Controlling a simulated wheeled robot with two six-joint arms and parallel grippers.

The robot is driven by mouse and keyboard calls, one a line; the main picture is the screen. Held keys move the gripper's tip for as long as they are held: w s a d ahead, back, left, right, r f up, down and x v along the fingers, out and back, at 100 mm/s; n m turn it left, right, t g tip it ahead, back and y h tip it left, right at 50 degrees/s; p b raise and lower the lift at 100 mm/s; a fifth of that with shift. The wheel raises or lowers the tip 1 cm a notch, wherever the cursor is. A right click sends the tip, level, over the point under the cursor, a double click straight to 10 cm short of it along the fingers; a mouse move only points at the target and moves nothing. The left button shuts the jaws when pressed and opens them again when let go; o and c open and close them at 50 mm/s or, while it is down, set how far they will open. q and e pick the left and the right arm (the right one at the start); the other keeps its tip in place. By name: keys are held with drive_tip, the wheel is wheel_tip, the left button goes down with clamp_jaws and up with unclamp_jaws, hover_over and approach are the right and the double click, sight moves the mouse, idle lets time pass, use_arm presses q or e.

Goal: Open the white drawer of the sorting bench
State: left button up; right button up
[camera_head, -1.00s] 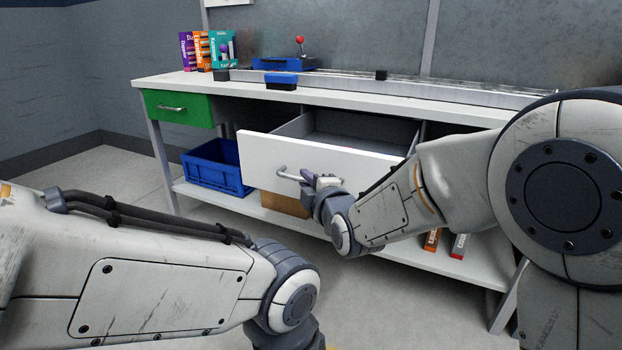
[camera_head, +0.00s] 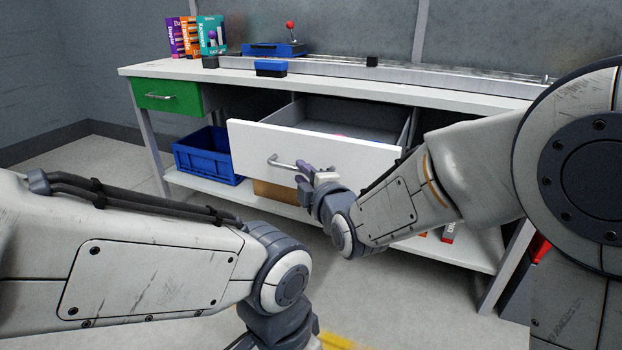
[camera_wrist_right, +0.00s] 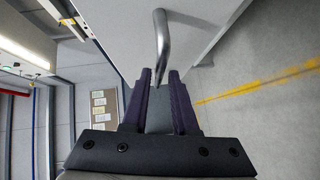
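The white drawer (camera_head: 252,143) of the sorting bench stands pulled out, with its grey inside (camera_head: 345,118) showing. Its metal bar handle (camera_head: 283,163) is on the front; it also shows in the right wrist view (camera_wrist_right: 162,40). My right gripper (camera_head: 303,174) is at the right part of the handle. In the right wrist view its two dark fingers (camera_wrist_right: 159,78) stand apart, with the near end of the bar between or just beyond their tips, and a gap shows beside the bar. My left forearm crosses the lower left; the left gripper is below the picture.
A green drawer (camera_head: 165,95) is shut at the bench's left. A blue crate (camera_head: 208,158) stands on the lower shelf. Boxes (camera_head: 195,38), a red-knobbed joystick unit (camera_head: 273,49) and a rail are on the bench top (camera_head: 150,69). Floor before the bench is free.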

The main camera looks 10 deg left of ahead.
drive_tip(key=p+v, duration=0.1)
drive_tip(key=v, duration=0.6)
drive_tip(key=shift+s+p, duration=0.15)
drive_tip(key=shift+p, duration=0.15)
